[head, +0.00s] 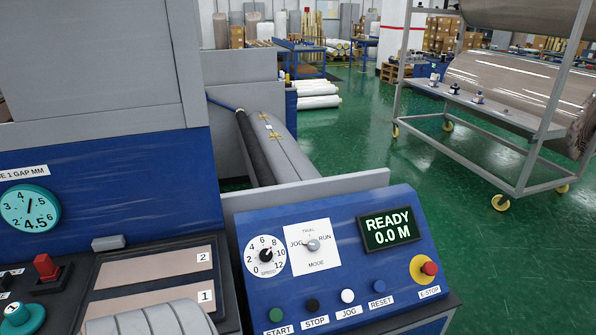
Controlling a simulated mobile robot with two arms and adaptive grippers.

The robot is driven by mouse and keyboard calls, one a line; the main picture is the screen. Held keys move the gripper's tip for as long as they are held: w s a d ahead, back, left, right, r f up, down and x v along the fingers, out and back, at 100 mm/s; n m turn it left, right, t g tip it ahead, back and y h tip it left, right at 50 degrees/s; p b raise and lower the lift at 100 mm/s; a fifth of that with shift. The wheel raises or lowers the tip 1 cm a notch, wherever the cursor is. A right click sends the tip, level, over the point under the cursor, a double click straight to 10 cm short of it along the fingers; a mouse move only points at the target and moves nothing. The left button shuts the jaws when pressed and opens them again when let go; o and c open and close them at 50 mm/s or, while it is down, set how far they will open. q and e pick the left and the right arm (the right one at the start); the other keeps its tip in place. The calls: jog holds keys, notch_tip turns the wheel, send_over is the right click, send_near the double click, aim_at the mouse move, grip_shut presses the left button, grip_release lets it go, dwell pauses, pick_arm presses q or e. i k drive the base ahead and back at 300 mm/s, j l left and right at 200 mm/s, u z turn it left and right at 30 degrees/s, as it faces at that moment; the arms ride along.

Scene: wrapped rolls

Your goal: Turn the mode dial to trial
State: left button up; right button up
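The mode dial (312,245) is a small grey knob on a white square plate on the sloped blue control panel (345,262). The plate reads JOG at left, RUN at right, MODE below, and a small blurred word at the top that looks like TRIAL. The knob's pointer is too small to read with certainty. Neither of my grippers is in view, and nothing touches the dial.
A speed knob (266,256) sits left of the dial. A display (391,230) reads READY 0.0 M. Start (275,314), stop (312,305), jog (347,296) and reset (377,286) buttons line the panel below. A red E-stop (429,268) is at right. Space above the panel looks clear.

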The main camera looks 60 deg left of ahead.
aim_at(314, 245)
jog(key=i+l+u, duration=0.45)
jog(key=u, duration=0.15)
jog(key=i+l+u, duration=0.2)
jog(key=l+u, duration=0.15)
jog(key=i+l+u, duration=0.15)
jog(key=l+u, duration=0.45)
jog(key=i+l+u, duration=0.1)
jog(key=l+u, duration=0.2)
jog(key=l, duration=0.25)
jog(key=l+u, duration=0.1)
jog(key=l, duration=0.25)
jog(key=i+j, duration=0.3)
jog(key=i, duration=0.1)
